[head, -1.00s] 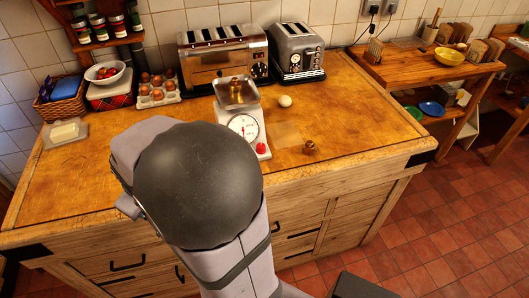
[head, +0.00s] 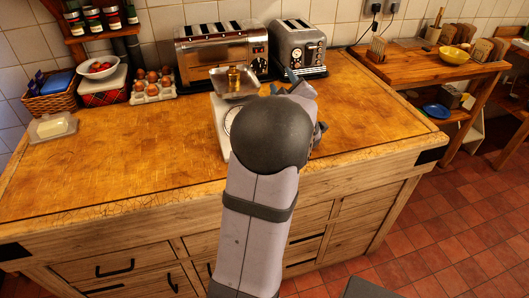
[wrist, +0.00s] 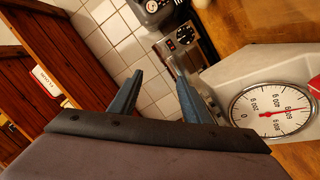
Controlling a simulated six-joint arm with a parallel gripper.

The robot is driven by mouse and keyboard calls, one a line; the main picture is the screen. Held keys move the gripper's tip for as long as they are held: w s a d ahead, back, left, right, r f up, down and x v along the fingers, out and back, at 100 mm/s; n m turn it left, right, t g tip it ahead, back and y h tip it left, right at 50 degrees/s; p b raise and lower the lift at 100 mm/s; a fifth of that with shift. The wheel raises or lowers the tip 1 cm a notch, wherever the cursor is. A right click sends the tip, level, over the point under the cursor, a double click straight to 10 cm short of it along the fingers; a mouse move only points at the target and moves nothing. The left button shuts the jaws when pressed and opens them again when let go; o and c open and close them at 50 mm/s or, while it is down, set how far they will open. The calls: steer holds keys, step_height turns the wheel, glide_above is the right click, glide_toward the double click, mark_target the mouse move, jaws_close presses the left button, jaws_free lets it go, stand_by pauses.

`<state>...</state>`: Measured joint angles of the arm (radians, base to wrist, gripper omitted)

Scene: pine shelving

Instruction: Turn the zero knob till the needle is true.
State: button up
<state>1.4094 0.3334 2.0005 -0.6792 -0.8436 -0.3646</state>
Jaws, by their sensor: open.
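The white kitchen scale stands on the wooden worktop, partly hidden behind my arm in the head view. Its round dial (wrist: 272,110) is at the right of the wrist view, turned sideways. The red needle (wrist: 292,110) points right there, on the side away from the 0 mark. The red zero knob (wrist: 315,86) is cut by the right edge of the wrist view and hidden in the head view. A brass weight (head: 233,77) sits in the scale's metal pan (head: 220,86). My gripper (wrist: 160,75) is open and empty, apart from the scale and knob.
Two toasters (head: 222,55) (head: 299,48) stand behind the scale. An egg tray (head: 152,87), a fruit bowl (head: 103,67) and a butter dish (head: 52,127) are on the left. The worktop is clear at left front and right.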

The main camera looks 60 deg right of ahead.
steer(key=s+a+f+m+t+y+b, duration=0.1)
steer(key=s+a+f+y, duration=0.1)
steer(key=a+f, duration=0.2)
steer(key=s+a+f+m+t+y+b, duration=0.1)
steer(key=s+a+f+t+y+b, duration=0.1)
steer(key=a+f, duration=0.2)
steer(key=s+a+f+m+t+y+b, duration=0.1)
steer(key=s+a+f+t+b, duration=0.1)
steer(key=a+f, duration=0.2)
steer(key=shift+s+a+f+m+y, duration=0.1)
steer(key=shift+a+f+m+y, duration=0.1)
steer(key=shift+f, duration=0.7)
steer(key=shift+s+a+f+m+y, duration=0.1)
steer(key=shift+a+f+m+y, duration=0.1)
steer(key=shift+f, duration=0.65)
steer(key=shift+a+f+t+y, duration=0.1)
steer(key=shift+a+t+y, duration=0.2)
steer(key=shift+a+t, duration=0.15)
steer(key=shift+p+x, duration=0.5)
steer(key=shift+x, duration=3.15)
steer(key=shift+c, duration=0.6)
steer(key=c, duration=0.9)
